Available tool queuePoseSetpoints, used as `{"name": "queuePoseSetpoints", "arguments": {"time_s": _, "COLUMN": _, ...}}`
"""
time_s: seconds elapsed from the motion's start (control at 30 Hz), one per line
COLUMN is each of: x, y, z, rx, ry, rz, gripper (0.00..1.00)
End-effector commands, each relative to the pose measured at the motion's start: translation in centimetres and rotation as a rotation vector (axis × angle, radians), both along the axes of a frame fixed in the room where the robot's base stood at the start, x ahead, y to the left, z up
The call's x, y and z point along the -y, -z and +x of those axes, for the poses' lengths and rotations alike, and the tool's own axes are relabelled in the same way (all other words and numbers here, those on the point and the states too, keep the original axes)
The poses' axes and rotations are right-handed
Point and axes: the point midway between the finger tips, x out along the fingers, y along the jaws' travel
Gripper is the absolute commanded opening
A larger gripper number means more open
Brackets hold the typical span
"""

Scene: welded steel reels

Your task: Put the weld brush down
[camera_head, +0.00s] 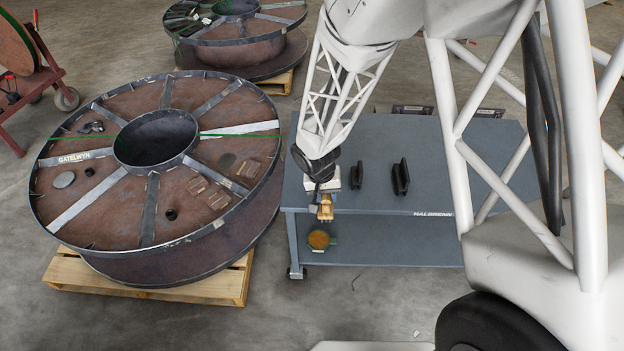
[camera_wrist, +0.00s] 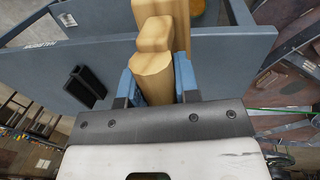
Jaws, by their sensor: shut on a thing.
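My gripper (camera_head: 324,196) is over the front left part of the blue-grey cart (camera_head: 450,185). It is shut on the weld brush (camera_head: 325,208), whose tan wooden body shows at the cart top's front edge in the head view. In the wrist view the blue fingers of my gripper (camera_wrist: 158,82) stand on both sides of the brush's wooden body (camera_wrist: 154,45). The bristles cannot be made out. Whether the brush touches the cart cannot be told.
Two black channel-shaped pieces (camera_head: 357,176) (camera_head: 400,178) stand on the cart top right of my gripper. An orange-brown round thing (camera_head: 318,239) is on the lower shelf. A large steel reel (camera_head: 90,215) on a pallet (camera_head: 205,287) stands left. The cart top's right part looks clear.

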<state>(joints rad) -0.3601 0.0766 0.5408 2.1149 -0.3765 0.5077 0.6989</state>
Motion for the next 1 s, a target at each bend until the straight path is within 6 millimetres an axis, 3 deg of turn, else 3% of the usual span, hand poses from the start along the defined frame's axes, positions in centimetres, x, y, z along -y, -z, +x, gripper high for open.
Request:
{"name": "queuePoseSetpoints", "arguments": {"time_s": 0.33, "x": -0.6, "y": 0.3, "z": 1.9, "rx": -0.001, "ry": 0.000, "rz": 0.000, "gripper": 0.00}}
{"name": "queuePoseSetpoints", "arguments": {"time_s": 1.0, "x": -3.3, "y": 1.1, "z": 11.0, "rx": 0.000, "ry": 0.000, "rz": 0.000, "gripper": 0.00}}
